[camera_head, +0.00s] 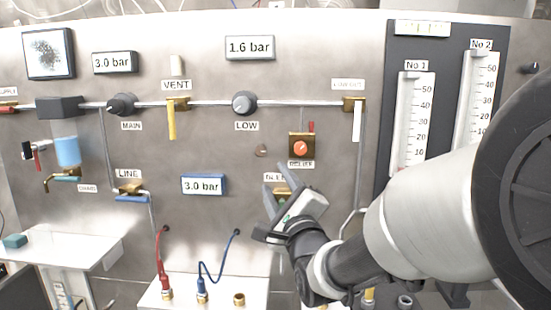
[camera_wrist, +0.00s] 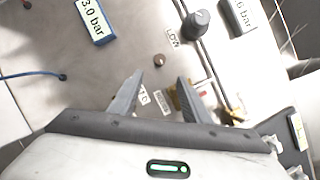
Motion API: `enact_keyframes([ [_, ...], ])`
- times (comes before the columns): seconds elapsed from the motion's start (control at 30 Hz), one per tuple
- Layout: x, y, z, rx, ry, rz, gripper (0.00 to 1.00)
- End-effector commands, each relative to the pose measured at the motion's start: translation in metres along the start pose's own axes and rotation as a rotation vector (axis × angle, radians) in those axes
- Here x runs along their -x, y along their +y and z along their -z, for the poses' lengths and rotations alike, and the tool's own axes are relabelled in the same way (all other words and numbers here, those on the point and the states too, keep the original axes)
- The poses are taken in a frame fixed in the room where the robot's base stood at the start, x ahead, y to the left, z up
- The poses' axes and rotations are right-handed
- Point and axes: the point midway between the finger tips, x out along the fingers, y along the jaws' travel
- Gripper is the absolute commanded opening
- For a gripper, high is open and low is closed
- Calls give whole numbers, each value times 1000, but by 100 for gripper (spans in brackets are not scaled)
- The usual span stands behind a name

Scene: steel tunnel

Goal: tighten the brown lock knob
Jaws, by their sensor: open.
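The brown lock knob (camera_head: 261,151) is a small dark brown knob on the steel panel, left of the relief valve. In the wrist view the lock knob (camera_wrist: 159,60) stands just beyond the fingertips, roughly centred between them. My gripper (camera_head: 273,178) is below the knob in the head view, with its fingers pointing up toward it. In the wrist view my gripper (camera_wrist: 159,77) is open and empty, and the knob is not between the fingers. The relief valve (camera_head: 300,147) is a brass block with an orange-red knob; my right finger partly hides it in the wrist view.
The grey LOW knob (camera_head: 244,102) sits on the pipe above. A 3.0 bar display (camera_head: 204,185) is left of my gripper. A blue cable (camera_head: 219,266) and red cable (camera_head: 163,262) hang lower left. Flow gauges (camera_head: 411,123) stand right. Bare panel surrounds the lock knob's left side.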

Motion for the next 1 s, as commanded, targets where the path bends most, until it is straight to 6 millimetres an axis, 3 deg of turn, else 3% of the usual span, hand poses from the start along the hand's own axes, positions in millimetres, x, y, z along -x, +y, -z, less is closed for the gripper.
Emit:
enact_keyframes([
  [0.4,-93,0,0,1,0,0,43],
  [0.6,-127,0,0,2,0,0,43],
  [0.8,-143,0,0,3,1,0,43],
  [1.0,-145,0,0,3,1,-1,43],
])
